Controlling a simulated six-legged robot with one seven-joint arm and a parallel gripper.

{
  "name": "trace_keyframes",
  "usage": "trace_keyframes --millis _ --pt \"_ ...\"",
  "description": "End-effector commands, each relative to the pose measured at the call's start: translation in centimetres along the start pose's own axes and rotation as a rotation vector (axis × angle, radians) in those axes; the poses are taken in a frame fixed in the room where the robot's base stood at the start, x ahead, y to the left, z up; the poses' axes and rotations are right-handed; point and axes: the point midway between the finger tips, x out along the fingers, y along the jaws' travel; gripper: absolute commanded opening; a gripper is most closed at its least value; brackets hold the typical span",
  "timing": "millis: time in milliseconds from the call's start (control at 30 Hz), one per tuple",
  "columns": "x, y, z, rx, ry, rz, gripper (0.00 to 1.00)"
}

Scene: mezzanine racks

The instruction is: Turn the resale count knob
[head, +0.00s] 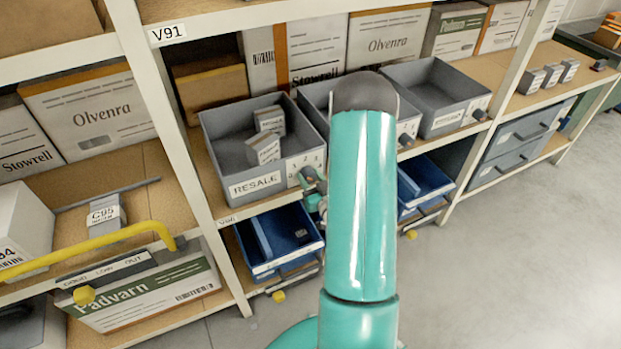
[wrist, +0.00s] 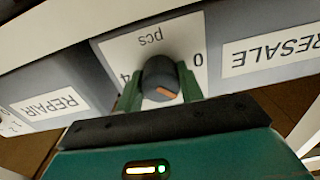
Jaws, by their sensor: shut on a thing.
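The resale count knob (wrist: 160,80) is a dark round knob with an orange mark, on a white dial plate (wrist: 190,35) with numbers and "pcs", upside down in the wrist view. My gripper (wrist: 160,88) has its green fingers on both sides of the knob and is shut on it. The resale bin (head: 222,155) is a grey bin with a RESALE label, holding two small boxes, in the head view. My gripper (head: 314,182) shows there small, beside the bin's front right corner, partly hidden by my arm.
A REPAIR label (wrist: 50,103) is on the neighbouring grey bin at the left of the wrist view. Another grey bin (head: 437,85) stands further right. Blue bins (head: 278,240) sit below the shelf. A yellow rail (head: 95,245) sticks out at left. The floor at right is clear.

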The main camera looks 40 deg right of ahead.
Motion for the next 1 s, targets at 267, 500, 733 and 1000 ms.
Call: trace_keyframes --millis 267,500,733,1000 --pt "-0.1 0.05 0.08 0.167 0.001 0.002 0.15" --pt "-0.12 -0.01 0.13 0.372 0.002 0.002 0.15" --pt "-0.13 -0.08 0.13 0.552 0.005 0.002 0.15" --pt "-0.14 -0.14 0.16 0.691 0.005 0.002 0.15"
